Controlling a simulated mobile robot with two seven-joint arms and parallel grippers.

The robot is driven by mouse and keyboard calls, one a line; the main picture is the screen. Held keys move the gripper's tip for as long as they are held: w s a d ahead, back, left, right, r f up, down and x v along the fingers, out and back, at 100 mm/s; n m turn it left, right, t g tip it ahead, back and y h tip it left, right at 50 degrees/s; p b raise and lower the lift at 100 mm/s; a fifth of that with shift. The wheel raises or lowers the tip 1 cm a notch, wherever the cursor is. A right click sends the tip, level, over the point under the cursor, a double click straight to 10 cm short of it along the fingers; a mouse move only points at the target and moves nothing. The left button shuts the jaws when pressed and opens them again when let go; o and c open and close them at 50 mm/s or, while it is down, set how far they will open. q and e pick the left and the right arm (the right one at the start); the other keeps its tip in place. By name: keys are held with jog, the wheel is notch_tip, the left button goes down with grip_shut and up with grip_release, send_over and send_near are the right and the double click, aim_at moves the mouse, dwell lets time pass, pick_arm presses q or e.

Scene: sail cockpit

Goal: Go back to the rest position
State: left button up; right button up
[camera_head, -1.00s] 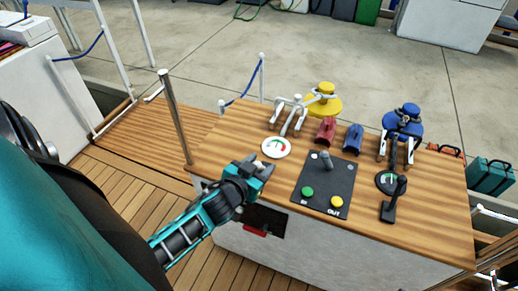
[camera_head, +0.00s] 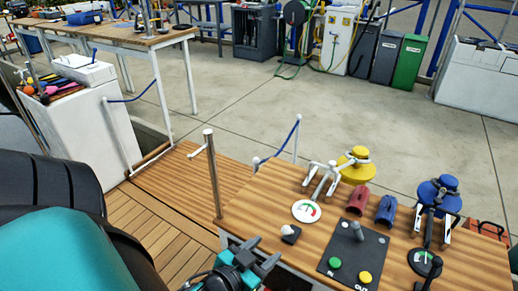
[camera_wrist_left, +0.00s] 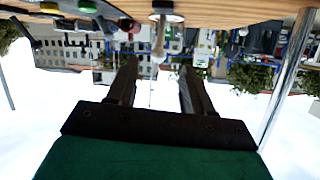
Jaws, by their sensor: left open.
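My left gripper (camera_head: 262,256) shows at the bottom of the head view, low at the near left edge of the wooden console (camera_head: 262,205). Its jaws are open and empty; in the left wrist view the two dark fingers (camera_wrist_left: 158,75) stand apart with nothing between them. A small white-knobbed lever (camera_head: 290,233) on a dark base stands on the console just beyond the gripper, apart from it. It also shows in the left wrist view (camera_wrist_left: 160,42), which looks upside down. My right gripper is not in view.
The console bears a black panel (camera_head: 340,252) with green (camera_head: 335,262) and yellow (camera_head: 365,277) buttons, a white gauge (camera_head: 306,211), a yellow winch (camera_head: 356,165) and a blue winch (camera_head: 438,195). A metal post (camera_head: 212,175) rises at its left corner. Clear concrete floor (camera_head: 260,110) lies beyond.

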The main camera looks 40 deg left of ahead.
pick_arm(q)
jog(key=shift+s+r, duration=0.25)
jog(key=shift+s, duration=0.3)
